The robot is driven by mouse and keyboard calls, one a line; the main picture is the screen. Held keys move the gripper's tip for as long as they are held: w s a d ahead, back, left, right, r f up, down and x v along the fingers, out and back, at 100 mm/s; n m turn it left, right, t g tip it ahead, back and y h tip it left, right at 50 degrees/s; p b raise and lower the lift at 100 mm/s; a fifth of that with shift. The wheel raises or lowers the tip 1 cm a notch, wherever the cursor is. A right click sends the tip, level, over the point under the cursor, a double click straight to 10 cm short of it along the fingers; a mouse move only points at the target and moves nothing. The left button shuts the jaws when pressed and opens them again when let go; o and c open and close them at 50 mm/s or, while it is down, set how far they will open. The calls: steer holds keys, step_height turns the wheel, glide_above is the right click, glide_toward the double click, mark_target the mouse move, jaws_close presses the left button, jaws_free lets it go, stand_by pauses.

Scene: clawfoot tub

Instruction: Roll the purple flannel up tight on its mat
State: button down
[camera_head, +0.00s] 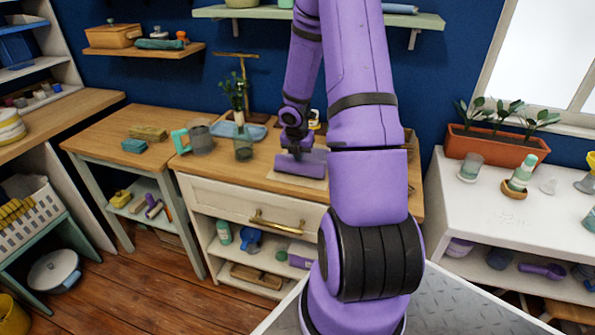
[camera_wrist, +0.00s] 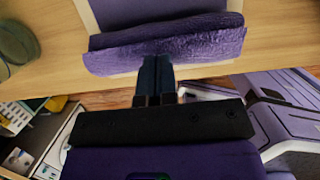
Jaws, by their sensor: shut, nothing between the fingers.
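The purple flannel (camera_head: 306,163) lies on a pale mat (camera_head: 298,182) on the wooden top of the middle cabinet. In the wrist view the flannel (camera_wrist: 205,40) has a thick, rounded, rolled or folded band along the side nearest my gripper. The mat (camera_wrist: 205,71) shows as a pale strip along the band's near side. My gripper (camera_wrist: 157,62) is shut and empty, its fingertips at the middle of the band's near edge. Whether they touch it is unclear. In the head view my gripper (camera_head: 296,150) is over the flannel.
A brass stand (camera_head: 240,75) is behind. My arm hides part of the cabinet's right side.

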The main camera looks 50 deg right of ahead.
steer(key=shift+f, duration=0.7)
stand_by(0.6)
steer(key=shift+w+d+r, duration=0.1)
steer(key=shift+w+d, duration=0.2)
steer(key=shift+d, duration=0.6)
stand_by(2.0)
steer(key=shift+w+d, duration=0.1)
steer(key=shift+d, duration=0.35)
stand_by(1.7)
steer(key=shift+w+d, duration=0.15)
steer(key=shift+d, duration=0.4)
stand_by(1.1)
